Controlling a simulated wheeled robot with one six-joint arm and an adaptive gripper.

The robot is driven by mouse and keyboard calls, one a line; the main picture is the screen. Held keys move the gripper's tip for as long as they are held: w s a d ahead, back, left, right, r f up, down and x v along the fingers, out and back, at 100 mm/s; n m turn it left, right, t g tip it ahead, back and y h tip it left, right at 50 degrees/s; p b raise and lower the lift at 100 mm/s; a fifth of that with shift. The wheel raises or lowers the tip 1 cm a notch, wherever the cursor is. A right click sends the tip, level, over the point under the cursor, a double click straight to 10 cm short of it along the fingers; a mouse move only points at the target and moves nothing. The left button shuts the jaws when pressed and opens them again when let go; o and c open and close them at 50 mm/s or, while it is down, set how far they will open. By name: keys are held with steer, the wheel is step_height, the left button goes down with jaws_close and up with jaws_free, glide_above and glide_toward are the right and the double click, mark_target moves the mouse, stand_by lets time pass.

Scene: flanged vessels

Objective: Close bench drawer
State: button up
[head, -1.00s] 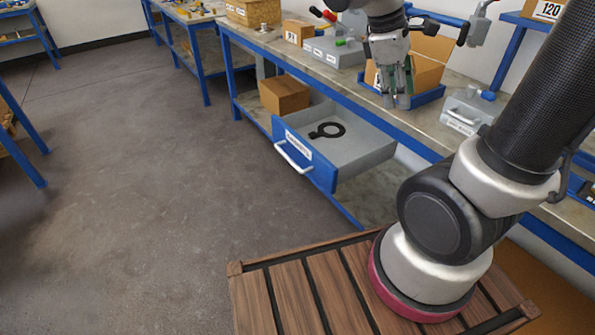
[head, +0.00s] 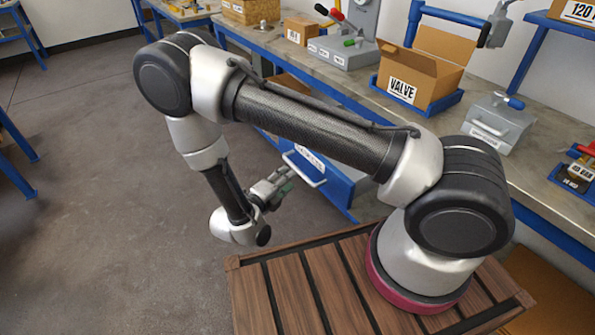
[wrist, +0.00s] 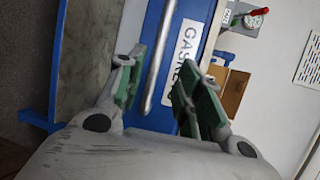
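The bench drawer has a blue front (head: 342,184) with a white label and a pale bar handle (head: 307,170). In the head view it stands out from under the bench; my arm hides its inside. My gripper (head: 280,181) is just in front of the drawer, to the left of the handle in that view. In the wrist view the green-padded fingers of my gripper (wrist: 162,88) are spread apart and hold nothing. The handle (wrist: 161,58) runs between them, beside a label (wrist: 181,55) reading "GASKE", partly hidden. I cannot tell whether the fingers touch the drawer.
The bench top (head: 350,90) carries an open "VALVE" box (head: 425,65), a grey lever unit (head: 340,50) and a grey case (head: 495,122). Open floor (head: 90,220) lies to the left. My arm crosses above the drawer.

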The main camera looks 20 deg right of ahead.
mark_target(298, 169)
steer(key=x, duration=0.7)
steer(key=shift+w+d+f, duration=0.15)
steer(key=shift+w+f, duration=0.05)
steer(key=shift+f, duration=0.1)
jaws_close()
